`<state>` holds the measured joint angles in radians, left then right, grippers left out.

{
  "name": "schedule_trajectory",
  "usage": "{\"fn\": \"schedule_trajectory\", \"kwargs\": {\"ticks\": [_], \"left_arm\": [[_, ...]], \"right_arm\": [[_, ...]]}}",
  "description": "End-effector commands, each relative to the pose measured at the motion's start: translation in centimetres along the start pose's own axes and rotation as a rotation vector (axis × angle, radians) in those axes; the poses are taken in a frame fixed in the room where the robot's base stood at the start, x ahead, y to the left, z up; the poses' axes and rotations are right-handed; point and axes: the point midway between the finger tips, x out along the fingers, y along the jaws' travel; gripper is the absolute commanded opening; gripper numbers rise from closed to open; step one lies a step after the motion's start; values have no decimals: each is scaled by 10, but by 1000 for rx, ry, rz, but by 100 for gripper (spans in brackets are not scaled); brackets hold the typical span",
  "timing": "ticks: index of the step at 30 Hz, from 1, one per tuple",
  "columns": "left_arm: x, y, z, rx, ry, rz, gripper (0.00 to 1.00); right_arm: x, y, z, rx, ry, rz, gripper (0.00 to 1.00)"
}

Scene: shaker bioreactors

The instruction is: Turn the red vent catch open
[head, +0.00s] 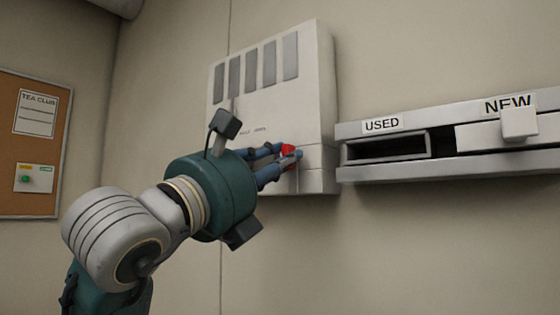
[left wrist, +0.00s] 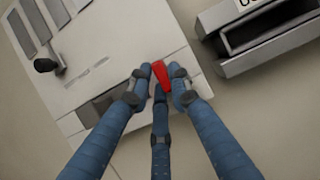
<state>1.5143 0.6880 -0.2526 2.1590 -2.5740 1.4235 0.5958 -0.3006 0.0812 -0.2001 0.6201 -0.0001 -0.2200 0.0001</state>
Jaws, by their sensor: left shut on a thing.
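The red vent catch (head: 288,149) sits low on the front of a white wall box (head: 318,90), near its right edge. My left gripper (head: 283,158) reaches up to it from the left and is shut on it. In the left wrist view the catch (left wrist: 161,76) shows as a red bar, tilted, between the blue fingertips (left wrist: 163,84), with its upper end poking past them. The fingers hide part of the catch and its mount. My right gripper is in neither view.
Right of the box is a metal wall unit with an open slot labelled USED (head: 385,148) and a part labelled NEW (head: 500,130) with a white block. A dark knob (left wrist: 45,65) stands on the box. A cork board (head: 50,165) hangs at left.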

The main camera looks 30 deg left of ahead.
Motion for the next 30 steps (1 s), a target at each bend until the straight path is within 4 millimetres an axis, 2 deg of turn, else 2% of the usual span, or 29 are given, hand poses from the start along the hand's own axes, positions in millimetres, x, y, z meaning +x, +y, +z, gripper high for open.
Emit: {"fn": "schedule_trajectory", "kwargs": {"ticks": [2,3,5,13,17,20,30], "left_arm": [[0,-1,-2,-3,5,-3,0],[0,-1,-2,-3,5,-3,25],[0,-1,-2,-3,5,-3,37],[0,0,0,-1,1,-1,38],[-7,0,0,0,0,-1,38],[-21,0,0,1,-1,-1,38],[-92,0,0,1,-1,-1,38]], "right_arm": [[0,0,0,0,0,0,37],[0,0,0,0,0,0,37],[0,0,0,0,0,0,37],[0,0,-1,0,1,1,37],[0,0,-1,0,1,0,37],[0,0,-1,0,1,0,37],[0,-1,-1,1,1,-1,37]]}}
